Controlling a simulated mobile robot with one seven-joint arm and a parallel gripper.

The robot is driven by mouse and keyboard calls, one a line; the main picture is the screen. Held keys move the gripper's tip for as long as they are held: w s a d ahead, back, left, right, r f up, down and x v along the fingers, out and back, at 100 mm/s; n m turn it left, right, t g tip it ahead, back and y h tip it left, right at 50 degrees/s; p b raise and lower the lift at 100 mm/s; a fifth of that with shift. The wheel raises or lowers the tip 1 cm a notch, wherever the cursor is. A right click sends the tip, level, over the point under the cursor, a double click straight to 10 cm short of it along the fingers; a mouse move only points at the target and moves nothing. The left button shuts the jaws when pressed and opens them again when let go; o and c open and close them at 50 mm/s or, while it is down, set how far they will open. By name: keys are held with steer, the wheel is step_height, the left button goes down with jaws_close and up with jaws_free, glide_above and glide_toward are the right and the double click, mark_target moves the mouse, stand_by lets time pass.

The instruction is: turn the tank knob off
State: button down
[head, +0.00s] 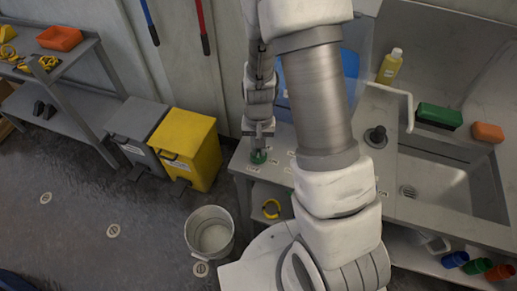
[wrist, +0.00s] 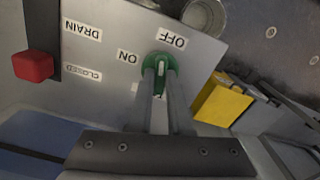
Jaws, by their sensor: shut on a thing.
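The green tank knob (wrist: 161,62) sits on a grey panel (wrist: 105,45) with an ON label (wrist: 127,57) to its left and an OFF label (wrist: 173,37) at its upper right in the wrist view. A pale mark shows on the knob between the fingers; which label it points to is unclear. My gripper (wrist: 161,76) is shut on the knob, one finger on each side. In the head view my gripper (head: 259,143) reaches down onto the green knob (head: 258,157) at the counter's left end. My fingers partly hide the knob.
A DRAIN label (wrist: 82,30) and a red block-like part (wrist: 33,66) lie left of the knob. A blue tank (head: 350,68) stands behind my arm. A yellow bin (head: 187,140) and a metal bucket (head: 210,233) stand left of the counter. A sink (head: 440,180) is right.

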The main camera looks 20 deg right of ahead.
mark_target(258, 151)
steer(key=shift+m, duration=1.5)
steer(key=c, duration=0.8)
jaws_free()
steer(key=shift+c, duration=0.2)
steer(key=shift+r, duration=0.15)
step_height(258, 151, up, 17)
steer(key=p, duration=0.1)
steer(key=shift+p, duration=0.3)
steer(key=shift+r, duration=0.15)
